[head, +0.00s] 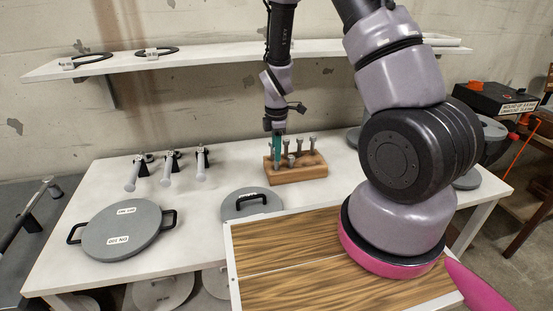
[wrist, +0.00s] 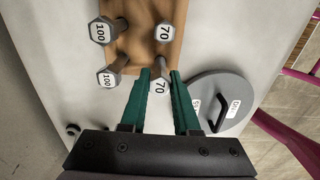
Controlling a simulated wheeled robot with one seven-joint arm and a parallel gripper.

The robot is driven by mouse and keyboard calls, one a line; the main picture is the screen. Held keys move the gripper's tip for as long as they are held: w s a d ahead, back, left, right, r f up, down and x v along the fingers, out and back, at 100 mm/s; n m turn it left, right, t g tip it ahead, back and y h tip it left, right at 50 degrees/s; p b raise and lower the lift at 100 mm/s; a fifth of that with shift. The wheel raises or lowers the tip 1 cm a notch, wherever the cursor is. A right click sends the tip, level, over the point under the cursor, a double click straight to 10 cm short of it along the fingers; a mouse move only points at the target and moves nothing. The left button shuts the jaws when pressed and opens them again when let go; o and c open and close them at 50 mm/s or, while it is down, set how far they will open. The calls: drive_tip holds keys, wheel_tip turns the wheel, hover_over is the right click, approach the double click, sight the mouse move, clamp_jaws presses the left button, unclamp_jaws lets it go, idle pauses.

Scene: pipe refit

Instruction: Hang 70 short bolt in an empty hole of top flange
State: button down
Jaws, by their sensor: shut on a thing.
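My gripper (head: 278,146) points down at the left end of a wooden bolt block (head: 297,176) on the white table. In the wrist view its green fingers (wrist: 168,84) are shut on a bolt marked 70 (wrist: 159,87), at the block's edge. Whether that bolt's shank is still in the block is hidden. Another 70 bolt (wrist: 165,32) and two bolts marked 100 (wrist: 100,31) (wrist: 107,77) stand in the block (wrist: 145,15). I cannot pick out the top flange in either view.
A grey disc with two handles (head: 125,230) lies on the table at left, and a smaller handled disc (head: 250,203) lies near the block. Three handled tools (head: 170,167) stand behind. A shelf (head: 210,58) runs along the wall above. A wood-topped panel (head: 320,262) is in front.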

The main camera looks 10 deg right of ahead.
wheel_tip(320, 180, up, 11)
drive_tip(key=shift+r, duration=0.15)
idle(0.9)
